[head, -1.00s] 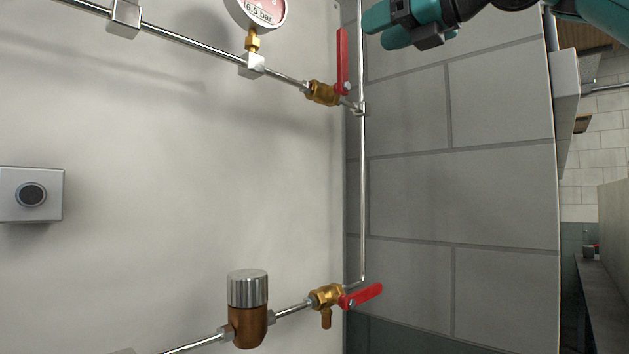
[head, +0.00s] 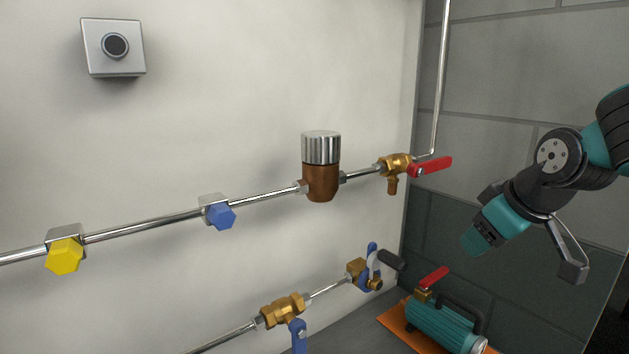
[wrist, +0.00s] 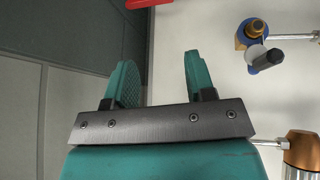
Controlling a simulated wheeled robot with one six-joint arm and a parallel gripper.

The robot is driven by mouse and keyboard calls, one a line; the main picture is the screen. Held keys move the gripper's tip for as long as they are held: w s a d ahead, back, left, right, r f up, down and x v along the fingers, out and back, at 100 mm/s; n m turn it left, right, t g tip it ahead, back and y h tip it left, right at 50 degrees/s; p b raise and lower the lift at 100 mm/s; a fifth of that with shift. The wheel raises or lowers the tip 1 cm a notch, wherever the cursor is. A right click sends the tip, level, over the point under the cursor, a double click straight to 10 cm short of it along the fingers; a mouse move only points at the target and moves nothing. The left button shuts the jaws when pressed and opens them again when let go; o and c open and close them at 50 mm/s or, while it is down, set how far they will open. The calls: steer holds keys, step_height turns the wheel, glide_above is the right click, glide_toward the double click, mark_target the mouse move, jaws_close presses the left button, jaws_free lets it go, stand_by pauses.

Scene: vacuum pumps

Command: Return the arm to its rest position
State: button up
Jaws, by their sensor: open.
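My gripper (head: 480,235) is in the right part of the head view, in front of the grey block wall and pointing down to the left. My arm comes in from the right edge. In the wrist view my gripper (wrist: 160,80) shows two teal fingers spread apart with nothing between them. It touches nothing that I can see.
A brass valve with a red handle (head: 430,167) is left of my gripper. A brown regulator (head: 321,182) sits on the same pipe. Below are a blue-handled valve (head: 298,335), another valve (head: 366,275) and a teal pump (head: 440,325) on an orange base.

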steer(key=s+d+f+m+g+h, duration=0.2)
steer(key=s+f+m+g, duration=0.3)
steer(key=s+f, duration=0.6)
steer(key=s+a+r+n+y, duration=0.2)
steer(key=s+a+r+n, duration=0.1)
steer(key=s+a, duration=0.3)
steer(key=s+a+r+n+g+y, duration=0.1)
steer(key=s+a+r+n+y, duration=0.1)
steer(key=s+a+r, duration=0.3)
steer(key=s+a, duration=0.1)
steer(key=a, duration=0.2)
steer(key=shift+r+n, duration=0.3)
steer(key=shift+n, duration=0.1)
